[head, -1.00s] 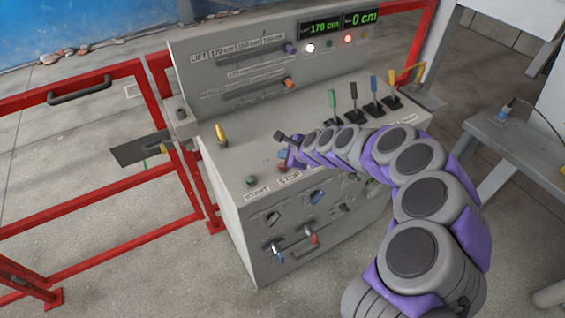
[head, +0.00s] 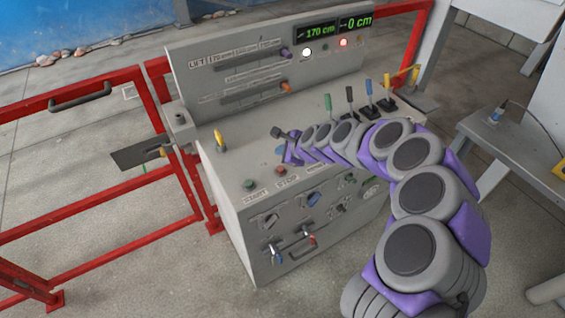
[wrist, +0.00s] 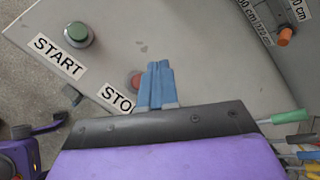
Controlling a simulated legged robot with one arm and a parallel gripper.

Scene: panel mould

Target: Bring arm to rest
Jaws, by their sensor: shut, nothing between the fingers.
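My gripper (wrist: 158,70) shows in the wrist view as two blue fingers pressed together, with nothing between them. It is over the flat top of the grey control console (head: 225,150). In the wrist view the fingertips overlap the edge of the red STOP button (wrist: 137,80); I cannot tell the height between them. In the head view my purple and grey arm reaches in from the lower right, bent across the console, and its gripper end is small and partly hidden. The green START button (wrist: 78,34) stands clear to the left of the fingers.
Coloured levers (head: 369,90) stand at the console's back right, near my arm. A yellow lever (head: 219,138) stands at the left. Sliders and displays (head: 315,32) are on the upright panel. Red railing (head: 100,225) runs left; a grey table (head: 500,140) stands right.

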